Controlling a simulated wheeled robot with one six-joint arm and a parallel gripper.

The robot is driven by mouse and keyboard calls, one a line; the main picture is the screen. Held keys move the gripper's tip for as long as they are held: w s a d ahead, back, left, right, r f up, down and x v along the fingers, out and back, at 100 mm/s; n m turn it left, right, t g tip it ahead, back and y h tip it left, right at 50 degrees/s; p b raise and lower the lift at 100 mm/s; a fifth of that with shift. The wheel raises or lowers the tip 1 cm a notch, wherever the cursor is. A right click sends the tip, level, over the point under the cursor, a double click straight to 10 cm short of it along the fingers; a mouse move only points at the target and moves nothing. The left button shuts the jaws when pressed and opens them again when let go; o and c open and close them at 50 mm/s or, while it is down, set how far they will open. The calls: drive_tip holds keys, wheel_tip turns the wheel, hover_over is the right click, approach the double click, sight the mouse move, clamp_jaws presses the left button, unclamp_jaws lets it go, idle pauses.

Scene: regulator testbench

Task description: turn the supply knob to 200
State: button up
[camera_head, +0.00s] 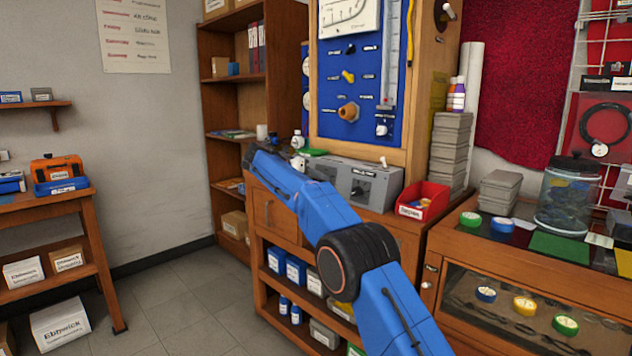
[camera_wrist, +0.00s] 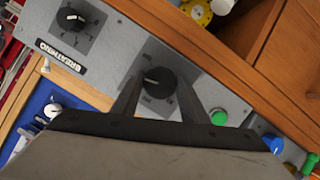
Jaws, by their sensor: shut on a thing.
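A grey box (camera_head: 376,186) with black knobs stands on the wooden cabinet under the blue board. In the wrist view, the panel (camera_wrist: 120,57) runs at a slant. My gripper (camera_wrist: 155,92) is shut on a round black knob (camera_wrist: 152,80), with one finger on each side. A short white mark on this knob points toward picture left. I cannot read a supply label or a 200 mark beside it. In the head view my arm hides the gripped knob.
A green button (camera_wrist: 218,117) sits on the panel right of my gripper. A red bin (camera_head: 424,201) stands right of the box. The blue board (camera_head: 336,95) with taps and a gauge rises behind. Small bottles (camera_head: 297,140) stand near my arm's far end.

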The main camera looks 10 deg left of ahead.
drive_tip(key=m+y, duration=0.1)
drive_tip(key=m, duration=0.2)
drive_tip(key=shift+s+d+m+t, duration=0.1)
drive_tip(key=shift+m+t, duration=0.2)
drive_tip(key=shift+m, duration=0.1)
drive_tip(key=shift+m+t+y, duration=0.5)
drive_tip(key=shift+m+y, duration=0.1)
drive_tip(key=shift+m, duration=1)
drive_tip(key=o, duration=1.1)
drive_tip(key=v, duration=1.7)
drive_tip(key=shift+s, duration=0.15)
